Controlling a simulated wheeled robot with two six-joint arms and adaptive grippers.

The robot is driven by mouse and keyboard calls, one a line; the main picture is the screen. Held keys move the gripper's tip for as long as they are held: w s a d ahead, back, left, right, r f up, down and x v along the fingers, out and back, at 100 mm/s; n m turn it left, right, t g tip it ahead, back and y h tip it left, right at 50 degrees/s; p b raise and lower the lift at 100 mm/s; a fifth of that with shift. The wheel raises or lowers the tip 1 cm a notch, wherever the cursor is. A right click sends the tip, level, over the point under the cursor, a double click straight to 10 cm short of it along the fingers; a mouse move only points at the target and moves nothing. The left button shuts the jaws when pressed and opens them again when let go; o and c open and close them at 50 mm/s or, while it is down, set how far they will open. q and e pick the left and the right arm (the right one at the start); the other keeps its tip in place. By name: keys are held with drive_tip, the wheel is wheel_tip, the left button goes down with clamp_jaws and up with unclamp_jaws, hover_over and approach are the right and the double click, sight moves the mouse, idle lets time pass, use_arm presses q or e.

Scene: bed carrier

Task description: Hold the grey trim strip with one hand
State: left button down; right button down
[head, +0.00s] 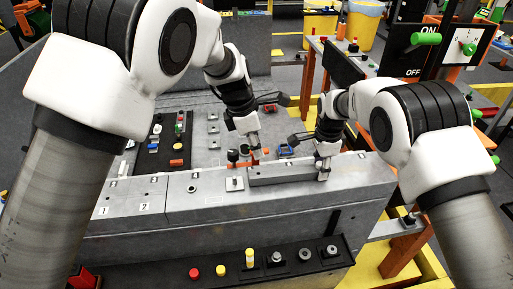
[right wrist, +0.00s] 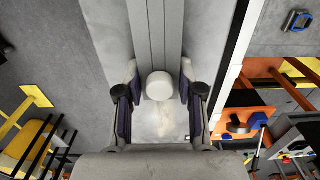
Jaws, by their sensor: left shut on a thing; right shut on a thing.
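The grey trim strip (head: 284,174) lies lengthwise along the top of the grey bed-like block. In the right wrist view the strip (right wrist: 155,30) runs up the middle and ends near a white round knob (right wrist: 160,86). My right gripper (head: 322,173) is at the strip's right end, shut on it, with dark finger pads on either side of the knob in the right wrist view (right wrist: 160,108). My left gripper (head: 254,160) is at the strip's left end, shut on it. Its fingertips are small and partly hidden in the head view.
The grey block (head: 210,203) has plates marked 1 and 2 at its left. A black panel (head: 263,262) with red, yellow and grey knobs is in front. A button panel (head: 166,140) lies behind. An orange-legged table (head: 312,60) and ON/OFF board (head: 428,50) stand at right.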

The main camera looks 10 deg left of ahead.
drive_tip(key=shift+f, duration=0.15)
drive_tip(key=c, duration=0.9)
unclamp_jaws()
drive_tip(key=shift+o, duration=1.2)
use_arm(q)
drive_tip(key=shift+w+f, duration=0.1)
drive_tip(key=shift+w, duration=0.05)
use_arm(e)
drive_tip(key=shift+w, duration=0.1)
